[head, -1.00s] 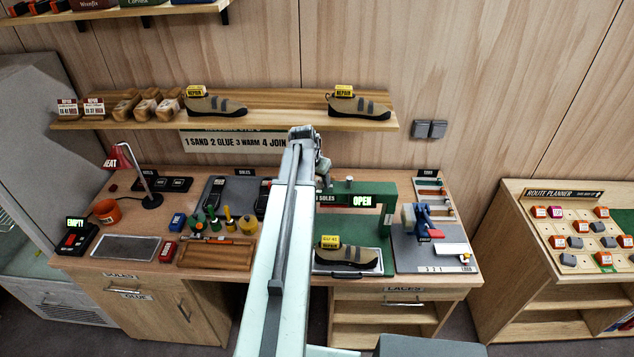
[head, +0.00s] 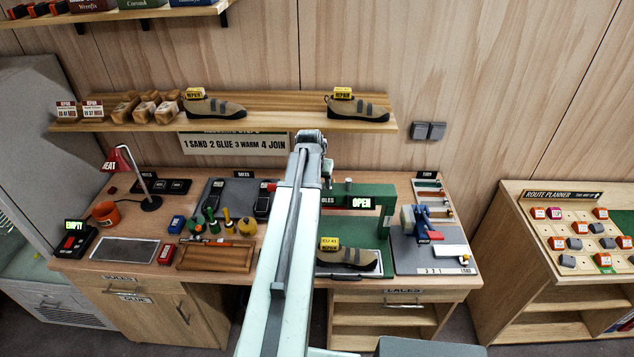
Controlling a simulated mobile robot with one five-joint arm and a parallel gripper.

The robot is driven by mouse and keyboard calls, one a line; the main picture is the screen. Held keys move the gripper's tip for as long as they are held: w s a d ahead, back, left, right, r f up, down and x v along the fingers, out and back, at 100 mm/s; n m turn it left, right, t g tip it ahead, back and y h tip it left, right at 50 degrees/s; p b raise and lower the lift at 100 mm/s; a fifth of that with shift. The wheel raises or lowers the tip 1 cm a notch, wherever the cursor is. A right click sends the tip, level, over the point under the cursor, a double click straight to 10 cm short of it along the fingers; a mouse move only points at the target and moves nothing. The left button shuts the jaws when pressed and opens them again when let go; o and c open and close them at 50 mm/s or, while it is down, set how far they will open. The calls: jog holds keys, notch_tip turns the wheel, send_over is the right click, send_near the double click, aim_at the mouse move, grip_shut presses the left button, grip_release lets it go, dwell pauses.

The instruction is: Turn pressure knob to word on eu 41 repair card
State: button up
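Two small repair cards stand at the left end of the wall shelf. The left one (head: 66,111) appears to read EU 41, but its last word is too small to read surely. A green press (head: 385,203) with a lit OPEN sign (head: 361,202) stands on the bench. A small knob-like part (head: 348,187) shows on its top; I cannot tell if this is the pressure knob. A tan shoe (head: 347,257) with a yellow EU 41 repair tag sits on the press's tray. My gripper (head: 328,182) hangs at the press's left top, partly hidden by my arm; its fingers are unclear.
The shelf (head: 260,119) runs above the bench with two more tagged shoes. A red lamp (head: 118,158), glue bottles and a wooden tray (head: 216,258) stand left of my arm. A grey mat (head: 410,258) with a blue tool lies right of the press.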

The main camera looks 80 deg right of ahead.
jog(key=p+v, duration=0.7)
jog(key=shift+a+r, duration=0.2)
jog(key=shift+r, duration=0.15)
